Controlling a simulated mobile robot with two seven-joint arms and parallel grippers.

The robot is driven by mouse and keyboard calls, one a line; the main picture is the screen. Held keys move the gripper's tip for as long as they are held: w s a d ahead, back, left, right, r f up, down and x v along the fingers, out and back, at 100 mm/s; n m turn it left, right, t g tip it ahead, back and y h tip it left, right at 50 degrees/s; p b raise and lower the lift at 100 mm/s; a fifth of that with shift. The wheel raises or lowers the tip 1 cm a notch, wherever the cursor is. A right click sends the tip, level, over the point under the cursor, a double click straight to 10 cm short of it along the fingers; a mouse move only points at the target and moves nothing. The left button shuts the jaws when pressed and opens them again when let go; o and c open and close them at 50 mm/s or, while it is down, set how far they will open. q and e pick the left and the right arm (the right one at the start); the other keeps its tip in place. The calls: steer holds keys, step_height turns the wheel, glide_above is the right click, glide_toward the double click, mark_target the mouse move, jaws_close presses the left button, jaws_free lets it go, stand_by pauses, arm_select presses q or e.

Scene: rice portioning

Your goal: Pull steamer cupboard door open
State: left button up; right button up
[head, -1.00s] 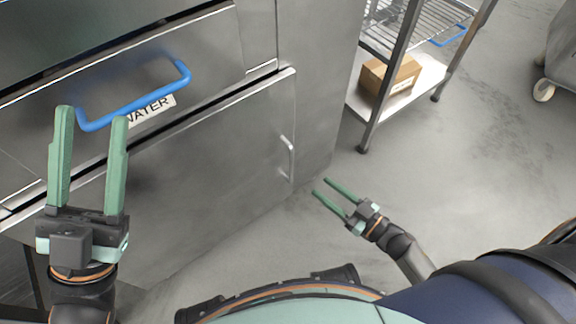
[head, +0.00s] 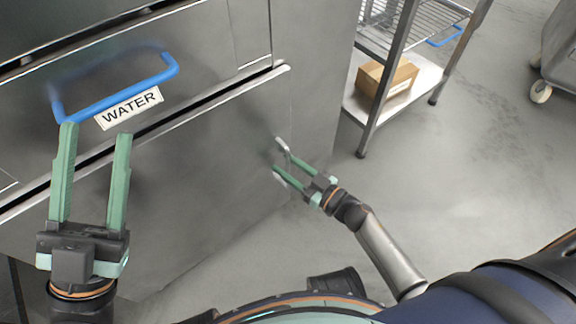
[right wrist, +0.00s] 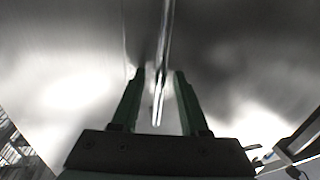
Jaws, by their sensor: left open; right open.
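The steamer cupboard door (head: 200,170) is a flat steel panel below the water drawer and looks closed. Its upright metal handle (head: 281,145) is near the door's right edge, partly hidden by my right gripper. My right gripper (head: 278,172) is open at the handle. In the right wrist view the handle bar (right wrist: 160,95) runs between the two open green fingers (right wrist: 158,80), with a gap on each side. My left gripper (head: 95,133) is open and empty in front of the drawer front, just below the blue handle.
The drawer above has a blue handle (head: 115,95) and a WATER label (head: 129,108). A wire-shelf rack (head: 372,110) with a cardboard box (head: 388,80) stands to the right. A wheeled steel unit (head: 560,55) is at far right. The floor (head: 470,160) between is clear.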

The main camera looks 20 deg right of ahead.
steer(key=shift+c, duration=0.2)
jaws_close()
stand_by(1.1)
